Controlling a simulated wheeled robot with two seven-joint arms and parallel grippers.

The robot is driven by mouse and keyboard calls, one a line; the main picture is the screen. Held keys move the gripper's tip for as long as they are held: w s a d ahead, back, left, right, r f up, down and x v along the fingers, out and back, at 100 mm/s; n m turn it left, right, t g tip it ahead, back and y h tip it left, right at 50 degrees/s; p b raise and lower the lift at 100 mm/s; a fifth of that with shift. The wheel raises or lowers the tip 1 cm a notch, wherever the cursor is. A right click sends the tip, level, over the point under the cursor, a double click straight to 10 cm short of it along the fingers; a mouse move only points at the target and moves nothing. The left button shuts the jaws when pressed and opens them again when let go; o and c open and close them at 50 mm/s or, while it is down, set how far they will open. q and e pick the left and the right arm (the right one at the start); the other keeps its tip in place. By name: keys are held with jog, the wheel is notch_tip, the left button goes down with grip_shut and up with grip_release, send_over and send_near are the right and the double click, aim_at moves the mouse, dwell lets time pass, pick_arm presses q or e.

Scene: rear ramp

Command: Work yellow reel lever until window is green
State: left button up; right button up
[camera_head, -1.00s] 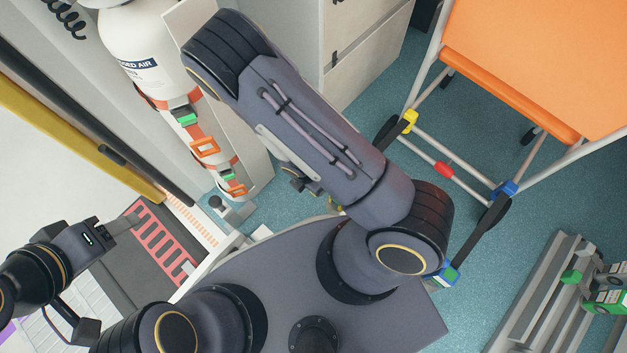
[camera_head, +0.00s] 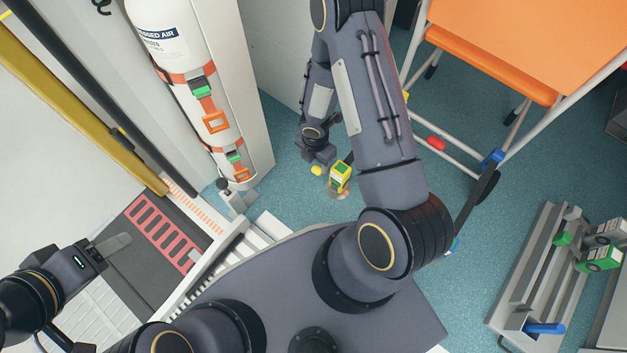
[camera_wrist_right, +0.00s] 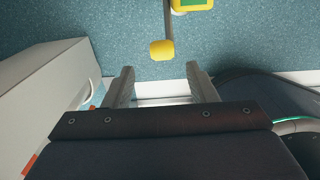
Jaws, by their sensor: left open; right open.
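The yellow reel (camera_head: 340,174) sits low by the teal floor in the head view, with a green patch on its face. Its top is cut off at the upper edge of the right wrist view (camera_wrist_right: 191,6), where some green also shows. A grey lever arm with a yellow knob (camera_wrist_right: 162,50) extends from it; the knob also shows in the head view (camera_head: 316,170). My right gripper (camera_wrist_right: 162,83) is open and empty. The knob is just beyond the fingertips, between their lines. My left gripper (camera_head: 118,244) is open, far left, above the ramp.
An orange wheeled chair (camera_head: 500,60) with a white frame stands upper right. A white cylinder (camera_head: 190,75) is strapped beside a pale cabinet, left of the right arm. A grey rack (camera_head: 540,275) stands lower right. Teal floor (camera_head: 400,300) partly shows between them.

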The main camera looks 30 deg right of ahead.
aim_at(317, 167)
notch_tip(317, 167, down, 3)
jog(key=shift+d+f+b, duration=0.1)
jog(key=shift+b, duration=0.5)
jog(key=f, duration=0.1)
jog(key=f+b, duration=0.1)
jog(key=f, duration=0.1)
jog(key=d+f+b, duration=0.1)
jog(key=f, duration=0.1)
jog(key=shift+a+f, duration=0.2)
jog(key=shift+f, duration=0.1)
pick_arm(q)
jog(key=f, duration=0.2)
jog(key=d+f, duration=0.1)
jog(key=f, duration=0.1)
jog(key=shift+w, duration=0.15)
pick_arm(e)
jog(key=shift+w, duration=0.1)
pick_arm(q)
jog(key=shift+r, duration=0.1)
pick_arm(e)
jog(key=shift+c, duration=0.4)
jog(key=shift+w, duration=0.1)
grip_shut()
